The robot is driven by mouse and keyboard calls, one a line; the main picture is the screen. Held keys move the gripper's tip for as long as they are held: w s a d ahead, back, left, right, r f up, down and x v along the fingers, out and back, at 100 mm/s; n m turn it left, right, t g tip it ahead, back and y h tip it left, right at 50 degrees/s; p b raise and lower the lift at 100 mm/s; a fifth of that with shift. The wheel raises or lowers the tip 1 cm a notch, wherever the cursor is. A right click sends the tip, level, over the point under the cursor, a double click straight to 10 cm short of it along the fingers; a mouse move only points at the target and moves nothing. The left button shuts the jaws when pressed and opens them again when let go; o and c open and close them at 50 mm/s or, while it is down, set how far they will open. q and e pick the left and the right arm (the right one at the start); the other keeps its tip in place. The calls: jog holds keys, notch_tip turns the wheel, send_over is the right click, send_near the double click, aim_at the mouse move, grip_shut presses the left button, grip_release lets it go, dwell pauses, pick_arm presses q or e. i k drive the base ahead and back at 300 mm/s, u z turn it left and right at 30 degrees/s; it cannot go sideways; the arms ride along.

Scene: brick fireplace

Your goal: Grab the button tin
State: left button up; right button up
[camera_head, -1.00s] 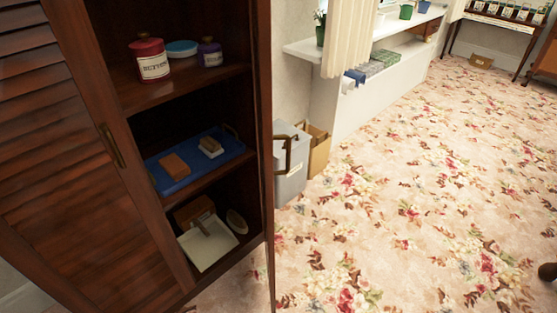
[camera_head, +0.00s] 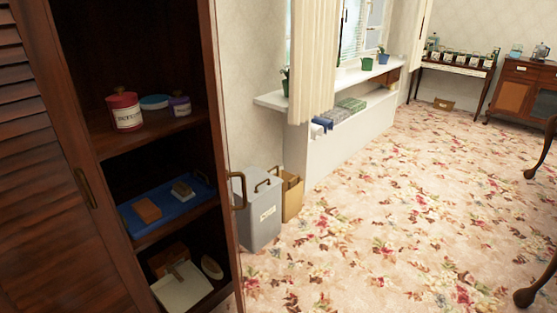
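The button tin (camera_head: 124,112) is a red round tin with a pale label that seems to read "BUTTONS" and a knob on its lid. It stands upright on the upper visible shelf (camera_head: 150,137) of a dark wooden cabinet, at the left of the head view. A blue round lid or dish (camera_head: 155,101) and a small purple jar (camera_head: 180,106) stand to its right on the same shelf. Neither of my grippers shows in the view.
The cabinet's louvred left door (camera_head: 40,170) hangs beside the opening. Lower shelves hold a blue tray (camera_head: 150,225) with blocks and a white dustpan (camera_head: 183,290). A grey bin (camera_head: 262,215) and a cardboard box (camera_head: 291,196) stand right of the cabinet. The floral carpet (camera_head: 390,200) is largely clear.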

aim_at(126, 117)
jog(key=z, duration=0.1)
jog(key=i, duration=1.25)
jog(key=u, duration=0.7)
